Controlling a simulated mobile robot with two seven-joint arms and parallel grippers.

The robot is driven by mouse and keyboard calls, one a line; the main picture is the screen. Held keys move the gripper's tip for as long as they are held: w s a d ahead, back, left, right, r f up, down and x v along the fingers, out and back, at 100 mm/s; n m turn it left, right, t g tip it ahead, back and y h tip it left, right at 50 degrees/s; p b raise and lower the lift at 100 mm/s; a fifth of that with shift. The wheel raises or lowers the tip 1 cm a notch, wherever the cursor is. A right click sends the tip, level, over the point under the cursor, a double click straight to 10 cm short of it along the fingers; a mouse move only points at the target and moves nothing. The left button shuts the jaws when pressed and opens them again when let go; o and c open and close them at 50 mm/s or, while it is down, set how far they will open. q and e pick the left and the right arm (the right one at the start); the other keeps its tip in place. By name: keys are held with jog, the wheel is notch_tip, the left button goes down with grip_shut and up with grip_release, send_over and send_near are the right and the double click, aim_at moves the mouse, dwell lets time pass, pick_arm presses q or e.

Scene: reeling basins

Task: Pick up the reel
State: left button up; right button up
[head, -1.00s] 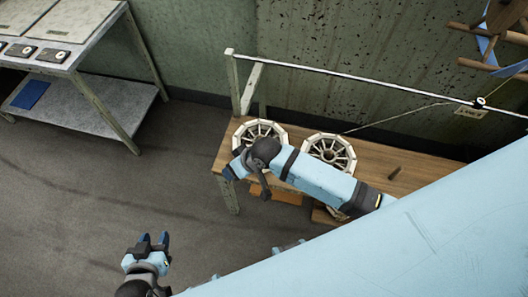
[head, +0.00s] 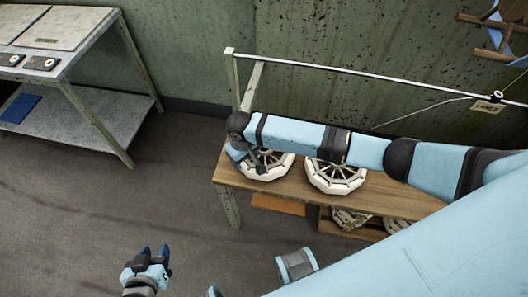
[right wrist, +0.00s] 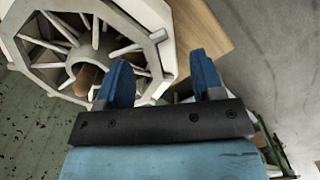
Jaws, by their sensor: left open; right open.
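Two pale spoked reels stand side by side on the wooden bench (head: 228,175) in the head view, a left reel (head: 268,174) and a right reel (head: 336,186). My right arm crosses above both and hides parts of them. My right gripper (head: 238,153) is at the left rim of the left reel. In the right wrist view the open right gripper (right wrist: 162,80) has a reel (right wrist: 150,40) close by at upper left, its rim reaching between the fingers; I cannot tell whether they touch. My left gripper (head: 153,251) is open and empty, low in front of the bench.
A metal rail (head: 330,72) runs above the back of the bench, with a tag (head: 487,107) hanging at right. More reel-like parts (head: 348,218) lie on the shelf below. A grey table (head: 85,105) stands at left. The floor between is clear.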

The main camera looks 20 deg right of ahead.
jog(key=shift+s+a+f+b, duration=0.15)
jog(key=shift+f+b, duration=0.1)
jog(key=shift+f, duration=1.35)
jog(key=shift+s+d+f+b, duration=0.1)
jog(key=shift+f+b, duration=0.1)
jog(key=shift+f, duration=1.35)
jog(key=shift+c, duration=0.4)
grip_shut()
